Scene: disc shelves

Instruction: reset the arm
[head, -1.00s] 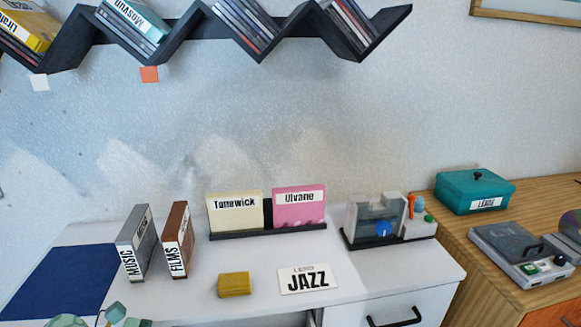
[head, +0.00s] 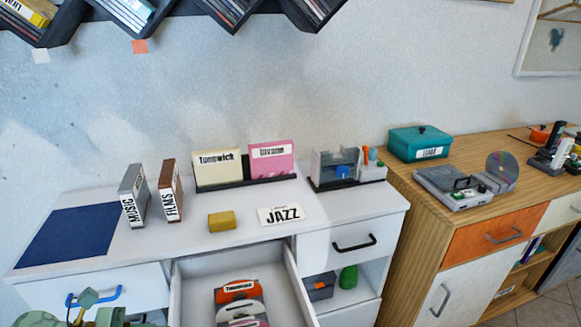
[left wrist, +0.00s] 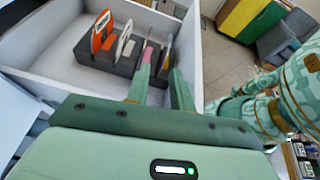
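My left gripper (left wrist: 160,84) shows in the left wrist view. Its two green fingers are apart, with no object visible between them. Beyond the fingertips is an open white drawer (left wrist: 68,28) with a dark rack (left wrist: 92,55) of upright discs, among them an orange one (left wrist: 103,30). In the head view, the open drawer (head: 194,282) also shows, with orange and pink discs inside. Green parts of my arm show at the bottom left of the head view. My right gripper is not in view.
The white desktop holds grey (head: 133,195) and brown (head: 170,190) boxes, a yellow block (head: 222,221) and a JAZZ card (head: 281,215). A wooden cabinet (head: 447,205) stands at the right, bearing a teal box (head: 420,143). Zigzag shelves (head: 165,28) hang on the wall.

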